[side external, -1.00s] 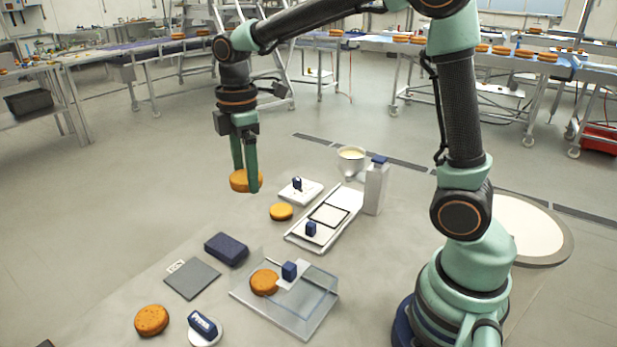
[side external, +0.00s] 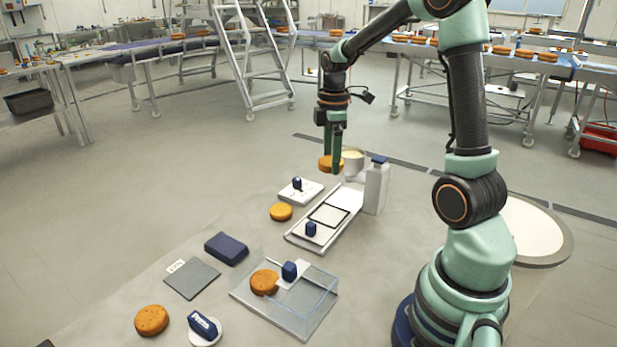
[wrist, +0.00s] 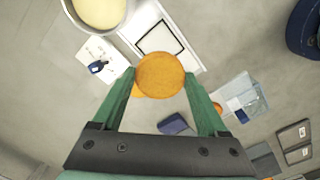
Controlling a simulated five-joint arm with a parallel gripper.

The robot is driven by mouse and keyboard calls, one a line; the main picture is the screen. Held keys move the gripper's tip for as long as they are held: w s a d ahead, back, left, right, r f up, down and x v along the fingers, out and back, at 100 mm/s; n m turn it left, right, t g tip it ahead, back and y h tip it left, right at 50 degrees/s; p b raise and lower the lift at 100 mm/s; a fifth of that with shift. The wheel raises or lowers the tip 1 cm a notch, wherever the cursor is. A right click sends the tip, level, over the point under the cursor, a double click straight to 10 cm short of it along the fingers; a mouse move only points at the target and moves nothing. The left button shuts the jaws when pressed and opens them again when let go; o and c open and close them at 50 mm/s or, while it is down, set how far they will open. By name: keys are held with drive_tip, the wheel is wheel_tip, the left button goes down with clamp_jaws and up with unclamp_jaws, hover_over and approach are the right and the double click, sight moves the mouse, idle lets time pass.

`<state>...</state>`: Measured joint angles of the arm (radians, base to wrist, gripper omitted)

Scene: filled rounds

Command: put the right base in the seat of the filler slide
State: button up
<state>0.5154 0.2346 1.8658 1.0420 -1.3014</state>
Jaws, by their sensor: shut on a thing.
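My gripper (side external: 332,166) is shut on a golden-brown round base (side external: 326,162), held in the air near the far end of the filler slide. In the wrist view the held base (wrist: 160,75) sits between the two green fingers. The filler slide (side external: 295,238) is a long white tray with a dark-outlined square seat (side external: 328,215) and a blue knob (side external: 311,229). The seat looks empty; it also shows in the wrist view (wrist: 160,37), beyond the held base. Other bases lie on the table: a small yellower one (side external: 281,212), one at the clear case (side external: 264,282) and one at front left (side external: 151,320).
A cream-filled bowl (side external: 354,162) and a white bottle-like block (side external: 376,188) stand by the slide's far end. A white board with a blue knob (side external: 313,190), a dark blue block (side external: 226,248), a grey mat (side external: 192,279) and a blue-handled tool (side external: 203,326) lie around.

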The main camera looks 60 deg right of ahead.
sight(329, 216)
wheel_tip(329, 216, down, 14)
drive_tip(key=shift+f, duration=0.1)
idle(0.4)
drive_tip(key=o, duration=0.8)
drive_tip(key=shift+f, duration=0.1)
wheel_tip(329, 216, up, 12)
drive_tip(key=shift+r, duration=0.1)
drive_tip(key=shift+s+a+r+m+t, duration=1)
drive_tip(key=shift+a+r+m, duration=0.65)
drive_tip(key=shift+a, duration=1.6)
drive_tip(key=shift+s+a+r+m+t, duration=1.15)
drive_tip(key=shift+a+r, duration=0.8)
drive_tip(key=shift+a, duration=1.3)
drive_tip(key=shift+s+a+r+m+t, duration=0.75)
drive_tip(key=shift+a+r+m, duration=1)
drive_tip(key=shift+a, duration=1.5)
drive_tip(key=shift+s+r, duration=0.1)
